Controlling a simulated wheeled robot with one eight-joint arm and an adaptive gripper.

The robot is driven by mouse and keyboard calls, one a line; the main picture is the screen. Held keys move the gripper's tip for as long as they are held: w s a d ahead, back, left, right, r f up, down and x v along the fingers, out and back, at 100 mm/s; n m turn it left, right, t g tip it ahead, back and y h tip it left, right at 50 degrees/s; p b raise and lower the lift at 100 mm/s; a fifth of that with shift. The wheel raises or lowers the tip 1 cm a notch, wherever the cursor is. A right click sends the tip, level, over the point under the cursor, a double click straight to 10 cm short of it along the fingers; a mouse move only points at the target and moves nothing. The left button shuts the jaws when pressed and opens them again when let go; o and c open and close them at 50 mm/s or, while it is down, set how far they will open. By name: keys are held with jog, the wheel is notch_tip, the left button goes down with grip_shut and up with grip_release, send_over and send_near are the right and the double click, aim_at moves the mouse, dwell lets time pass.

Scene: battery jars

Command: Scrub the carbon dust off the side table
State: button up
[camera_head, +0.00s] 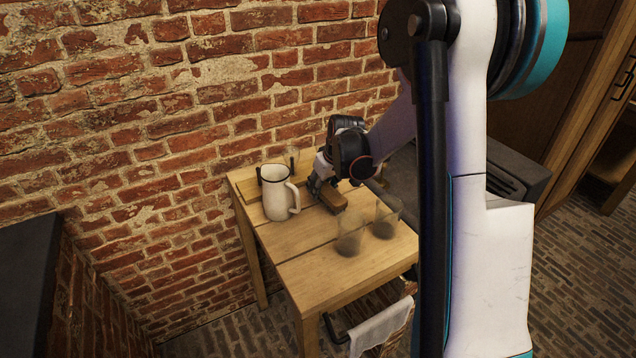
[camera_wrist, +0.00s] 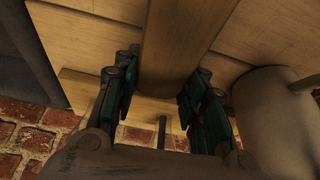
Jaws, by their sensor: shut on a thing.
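The side table (camera_head: 320,268) is a small light-wood plank table against the brick wall. My gripper (camera_head: 322,182) is over its back right part, shut on a brown wooden brush (camera_head: 333,201). In the wrist view the brush (camera_wrist: 178,45) runs between both fingers (camera_wrist: 160,95); its underside is hidden, and I cannot tell whether it touches the table. Two smoky, see-through jar-like shapes stand nearer the front right, one in the middle (camera_head: 349,238) and one at the right edge (camera_head: 385,220). Their lower parts look dark; I cannot tell whether this is carbon dust.
A white enamel mug (camera_head: 275,195) stands left of my gripper; it also shows at right in the wrist view (camera_wrist: 262,115). A low wooden piece (camera_head: 248,188) lies behind it by the wall. A white cloth (camera_head: 380,328) hangs at the front. The table's front left is clear.

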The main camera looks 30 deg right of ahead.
aim_at(338, 202)
jog(key=shift+s+d, duration=0.15)
jog(key=shift+s, duration=4.15)
jog(key=shift+w+r+p, duration=0.1)
jog(key=shift+r+p, duration=1.95)
jog(key=shift+r, duration=1)
jog(key=shift+r+p, duration=1.1)
jog(key=shift+r, duration=0.45)
